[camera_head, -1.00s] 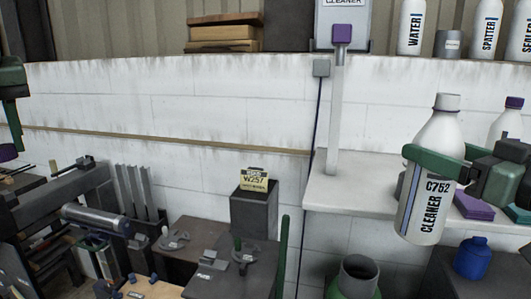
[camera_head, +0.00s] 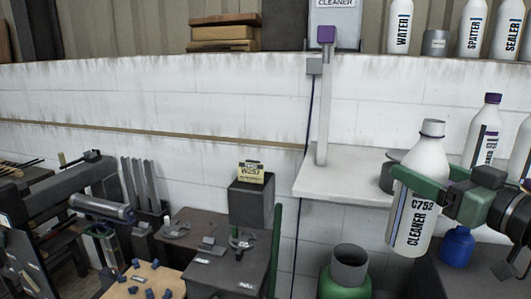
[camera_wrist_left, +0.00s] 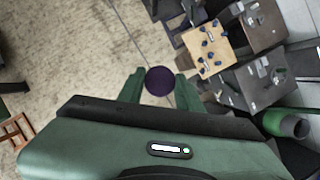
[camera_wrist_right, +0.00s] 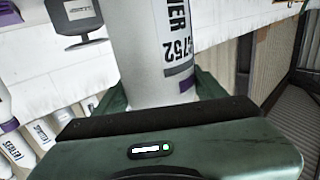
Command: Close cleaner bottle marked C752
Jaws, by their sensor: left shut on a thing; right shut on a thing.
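The white cleaner bottle marked C752 (camera_head: 408,222) is held nearly upright, slightly tilted, in front of the white ledge at the right of the head view. My right gripper (camera_head: 428,180) is shut around its upper body. The bottle's grey-white neck (camera_head: 433,128) bears no purple cap. The bottle also fills the middle of the right wrist view (camera_wrist_right: 150,45). My left gripper (camera_wrist_left: 160,86) is outside the head view; its wrist view shows it shut on a round dark purple cap (camera_wrist_left: 160,80), over open floor.
Another white bottle with a purple cap (camera_head: 486,130) stands behind my right gripper. WATER (camera_head: 398,30), SPATTER (camera_head: 471,30) and SEALER (camera_head: 507,30) bottles line the upper shelf. A dispenser post (camera_head: 324,110) rises from the ledge (camera_head: 345,172). A green container (camera_head: 345,280) and a blue bottle (camera_head: 457,245) are below.

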